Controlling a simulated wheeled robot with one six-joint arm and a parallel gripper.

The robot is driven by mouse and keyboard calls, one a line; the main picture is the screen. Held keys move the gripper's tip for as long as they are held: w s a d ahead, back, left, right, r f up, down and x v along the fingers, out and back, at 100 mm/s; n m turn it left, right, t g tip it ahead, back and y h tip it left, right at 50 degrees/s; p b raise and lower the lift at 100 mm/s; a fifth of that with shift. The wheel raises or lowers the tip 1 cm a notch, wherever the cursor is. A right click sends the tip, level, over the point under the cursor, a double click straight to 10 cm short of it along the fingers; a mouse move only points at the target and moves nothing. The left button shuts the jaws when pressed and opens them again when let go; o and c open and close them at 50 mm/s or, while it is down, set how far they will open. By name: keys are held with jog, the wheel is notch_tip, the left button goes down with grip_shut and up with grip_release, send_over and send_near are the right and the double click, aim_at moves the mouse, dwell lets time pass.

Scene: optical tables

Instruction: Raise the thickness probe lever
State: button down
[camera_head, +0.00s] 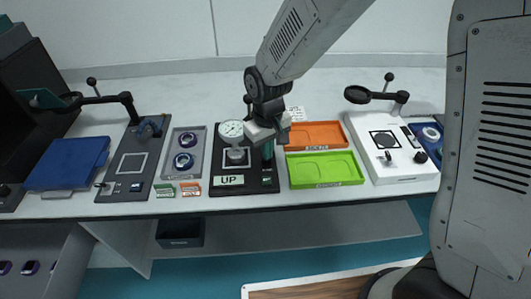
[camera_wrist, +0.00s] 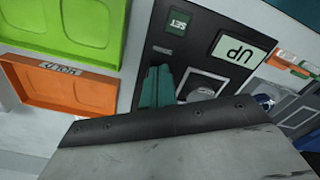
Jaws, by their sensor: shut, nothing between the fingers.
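The thickness probe stands on a black base (camera_head: 220,190) in the middle of the table. It has a round white dial (camera_head: 231,129) and a pale sign reading UP (camera_head: 228,181); the sign also shows in the wrist view (camera_wrist: 240,49). My gripper (camera_head: 268,151) points down over the base's right side, right of the dial. Its teal fingers (camera_wrist: 157,87) are together and empty. A small dark knob (camera_head: 248,99) shows behind the dial, partly beside my arm; I cannot tell whether it is the lever. My wrist hides part of the probe.
An orange tray (camera_head: 316,135) and a green tray (camera_head: 325,169) lie just right of the base. A grey tray (camera_head: 169,168) with dark round parts lies to its left. A white instrument (camera_head: 405,176) with a magnifier stands further right. Small label cards (camera_head: 190,190) lie at the front.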

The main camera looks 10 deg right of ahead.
jog(key=shift+r, duration=0.1)
notch_tip(320, 180, up, 7)
jog(key=s, duration=0.1)
dwell(0.8)
jog(key=shift+s, duration=0.15)
jog(key=s+d+r+m, duration=0.2)
jog(key=s+d+r, duration=0.5)
jog(key=s+d, duration=0.3)
jog(key=s+d+r+m+t, duration=0.1)
jog(key=s+d+r+m, duration=0.2)
jog(key=s+d+r, duration=0.4)
jog(key=s+d, duration=0.3)
jog(key=s, duration=0.1)
jog(key=shift+s+m, duration=0.3)
jog(key=shift+s, duration=0.1)
